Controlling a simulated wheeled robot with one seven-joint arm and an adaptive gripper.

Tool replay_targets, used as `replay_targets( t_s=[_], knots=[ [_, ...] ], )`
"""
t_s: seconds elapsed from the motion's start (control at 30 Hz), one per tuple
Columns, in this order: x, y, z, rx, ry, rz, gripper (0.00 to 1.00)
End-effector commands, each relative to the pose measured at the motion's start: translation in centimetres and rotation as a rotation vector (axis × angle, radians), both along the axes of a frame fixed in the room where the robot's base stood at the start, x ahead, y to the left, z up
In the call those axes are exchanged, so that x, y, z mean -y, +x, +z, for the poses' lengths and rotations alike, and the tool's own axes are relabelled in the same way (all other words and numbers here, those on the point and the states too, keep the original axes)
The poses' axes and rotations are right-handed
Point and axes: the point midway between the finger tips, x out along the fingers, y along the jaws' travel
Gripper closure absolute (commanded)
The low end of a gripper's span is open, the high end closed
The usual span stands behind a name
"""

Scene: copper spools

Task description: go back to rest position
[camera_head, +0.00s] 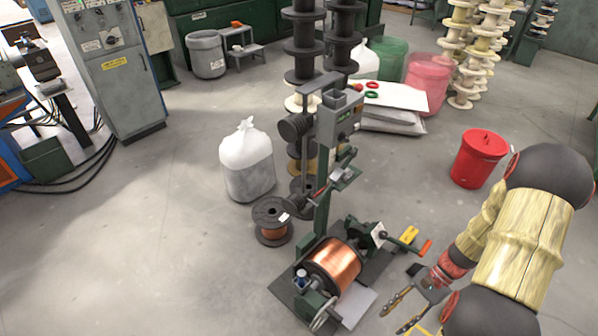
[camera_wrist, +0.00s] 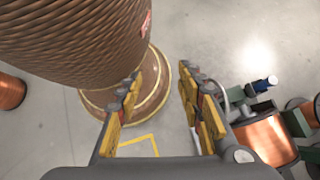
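My gripper (camera_head: 393,320) is at the lower right of the head view, low in front of the winding machine and to the right of its copper spool. The gripper is open and empty. My arm comes in from the right edge and bends down. The copper spool (camera_head: 335,264) sits in the green winding machine (camera_head: 322,200). The spool also shows at the right of the wrist view (camera_wrist: 268,142).
A smaller copper spool (camera_head: 272,222) stands on the floor left of the machine. A white sack (camera_head: 246,165) stands behind it. A red bin (camera_head: 478,160) stands near my arm. An orange-handled crank (camera_head: 424,248) sticks out toward my gripper. The left foreground floor is clear.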

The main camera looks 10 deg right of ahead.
Motion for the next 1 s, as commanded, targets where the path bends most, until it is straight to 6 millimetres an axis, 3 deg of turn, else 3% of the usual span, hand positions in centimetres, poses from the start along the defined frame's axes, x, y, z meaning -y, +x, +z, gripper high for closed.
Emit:
replay_targets(
  t_s=[0.03, 0.1, 0.47, 0.77, 1.0],
  knots=[
    [0.0, 0.5, 2.1, 0.038, -0.041, 0.058, 0.62],
    [0.0, 0.9, 4.4, 0.085, -0.091, 0.139, 0.62],
    [-1.8, 2.5, 16.1, 0.326, -0.346, 0.515, 0.62],
    [-5.2, 2.7, 25.1, 0.539, -0.547, 0.758, 0.62],
    [-8.9, 2.1, 31.9, 0.738, -0.682, 0.901, 0.62]
  ],
)
